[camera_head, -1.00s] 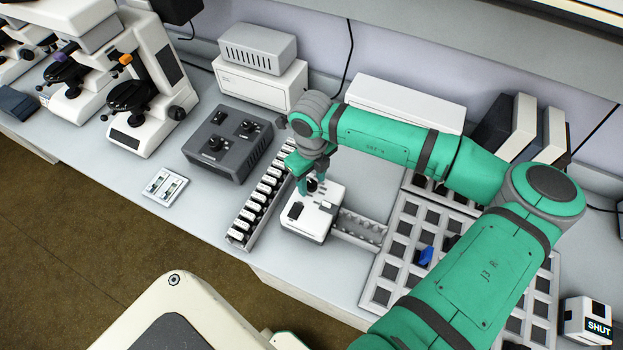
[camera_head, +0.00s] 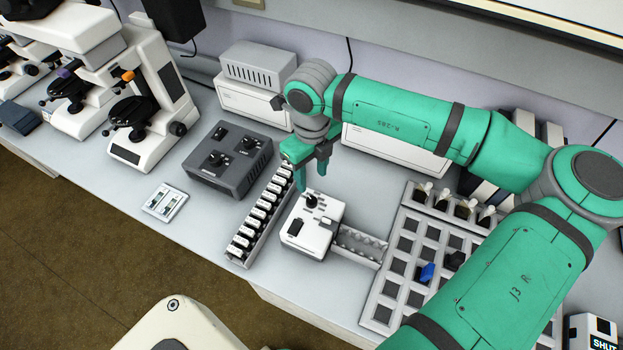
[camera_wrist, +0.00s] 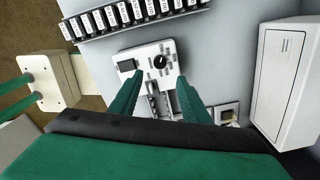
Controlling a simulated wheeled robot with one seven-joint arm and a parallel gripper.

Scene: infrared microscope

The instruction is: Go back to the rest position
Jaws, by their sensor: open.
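My gripper (camera_head: 312,174) is open, with its two green fingers apart and pointing down above the back edge of a small white device. The small white device (camera_head: 303,238) has a black knob on top and a dark square panel. In the wrist view my gripper (camera_wrist: 160,100) shows both fingers spread, with the white device (camera_wrist: 143,62) beyond them. I see nothing held between the fingers. My green arm reaches in from the right side of the head view.
A rack of white-labelled pieces (camera_head: 262,217) stands just left of the device. A dark grey control box (camera_head: 228,158) and microscopes (camera_head: 145,100) are further left. A metal tray (camera_head: 360,246) and a grid board (camera_head: 381,312) lie to the right. White boxes (camera_head: 395,150) stand behind.

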